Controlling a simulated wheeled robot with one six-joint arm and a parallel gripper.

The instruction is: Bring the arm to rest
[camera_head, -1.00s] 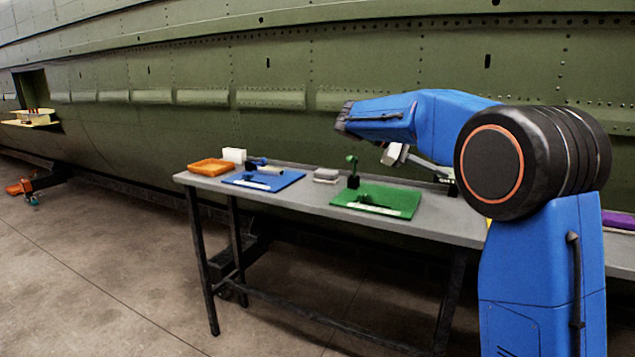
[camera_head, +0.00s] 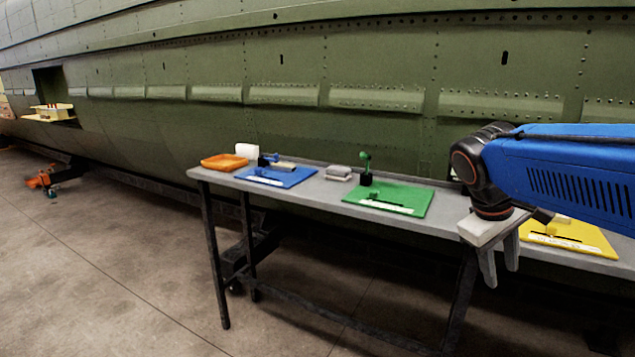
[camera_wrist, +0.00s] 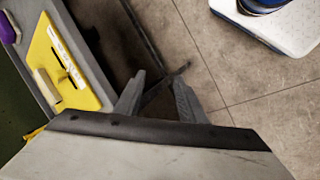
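My gripper (camera_head: 500,276) hangs from the blue arm (camera_head: 575,175) at the right of the head view, pointing down by the table's front edge. Its two grey fingers are apart with nothing between them. In the wrist view the open gripper (camera_wrist: 159,79) is over the floor beside the table, with a dark table leg or bar behind the fingers. The grey table (camera_head: 320,190) shows along the green fuselage, with the yellow mat (camera_head: 590,240) to the right of the gripper.
A green mat (camera_head: 415,198), blue mat (camera_head: 290,178) and orange tray (camera_head: 224,162) are on the table, left of the gripper. The green fuselage (camera_head: 380,60) rises behind. The floor (camera_head: 120,260) is clear at front left.

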